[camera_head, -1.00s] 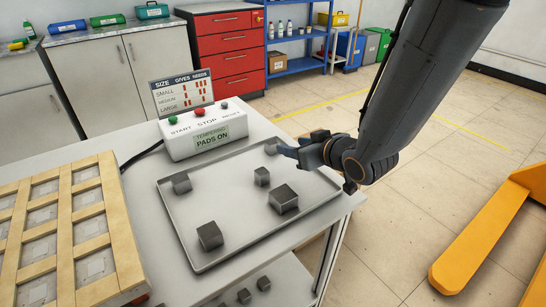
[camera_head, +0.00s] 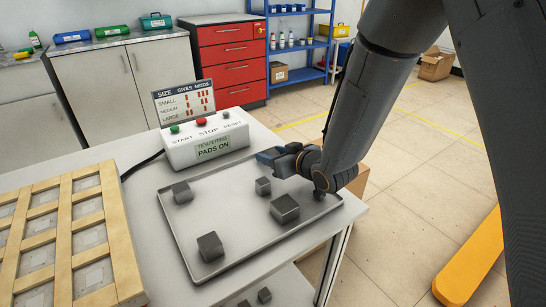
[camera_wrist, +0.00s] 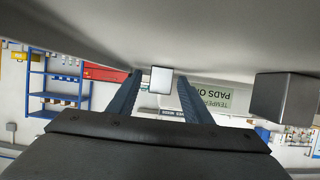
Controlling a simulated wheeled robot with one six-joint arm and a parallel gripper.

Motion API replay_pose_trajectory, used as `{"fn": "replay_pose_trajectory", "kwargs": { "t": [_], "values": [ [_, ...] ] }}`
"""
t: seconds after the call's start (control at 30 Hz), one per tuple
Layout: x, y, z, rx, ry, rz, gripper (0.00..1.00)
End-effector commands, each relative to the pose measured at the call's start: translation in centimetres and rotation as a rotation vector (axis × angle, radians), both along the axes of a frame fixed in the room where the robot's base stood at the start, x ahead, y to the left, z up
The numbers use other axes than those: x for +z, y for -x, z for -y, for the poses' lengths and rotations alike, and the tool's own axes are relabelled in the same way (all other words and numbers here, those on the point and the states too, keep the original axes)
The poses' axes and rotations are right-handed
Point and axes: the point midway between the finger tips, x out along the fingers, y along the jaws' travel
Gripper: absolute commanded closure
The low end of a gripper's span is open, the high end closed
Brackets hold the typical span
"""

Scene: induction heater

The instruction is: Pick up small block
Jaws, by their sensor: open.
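A small grey block (camera_wrist: 161,80) shows in the wrist view between my gripper's fingers, near their tips. I cannot tell whether either finger touches it. My gripper (camera_wrist: 160,88) is open, low over the back right of the metal tray (camera_head: 184,229). In the head view the gripper (camera_head: 268,157) hides that back part of the tray. Other dark blocks stand on the tray: one at the left (camera_head: 182,193), one near the middle (camera_head: 263,186), a larger one (camera_head: 285,209) and one in front (camera_head: 210,246). A block (camera_wrist: 285,97) also shows right of the fingers in the wrist view.
A control box (camera_head: 205,141) with buttons and a "PADS ON" display stands just behind the tray. A wooden-slatted rack (camera_head: 112,230) lies at the left. Small blocks (camera_head: 264,295) lie on the shelf below. The tray's front middle is mostly clear.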

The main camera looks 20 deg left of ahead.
Motion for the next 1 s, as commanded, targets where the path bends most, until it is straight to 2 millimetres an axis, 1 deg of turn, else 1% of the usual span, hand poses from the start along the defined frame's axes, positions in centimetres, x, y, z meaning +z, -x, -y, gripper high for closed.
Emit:
{"fn": "replay_pose_trajectory", "kwargs": {
  "t": [0.1, 0.13, 0.27, 0.3, 0.37, 0.4, 0.67, 0.77, 0.87, 1.0],
  "values": [
    [0.0, 0.0, 0.0, 0.000, 0.000, 0.000, 0.55],
    [0.0, 0.0, 0.0, 0.000, 0.000, 0.000, 0.58],
    [0.0, 0.0, 0.0, 0.000, 0.001, -0.001, 0.80],
    [0.0, 0.0, 0.0, 0.000, 0.001, -0.001, 0.87],
    [0.0, 0.0, 0.0, 0.000, 0.001, -0.001, 0.97],
    [0.0, 0.0, 0.0, 0.000, 0.001, -0.001, 1.00],
    [0.1, 0.0, 0.0, -0.001, -0.001, 0.001, 1.00],
    [0.5, 0.0, 0.0, -0.001, 0.000, 0.002, 1.00],
    [1.3, 0.0, 0.0, 0.000, 0.000, 0.003, 1.00],
    [3.4, 0.0, 0.0, 0.001, -0.002, 0.004, 1.00]
  ]
}}
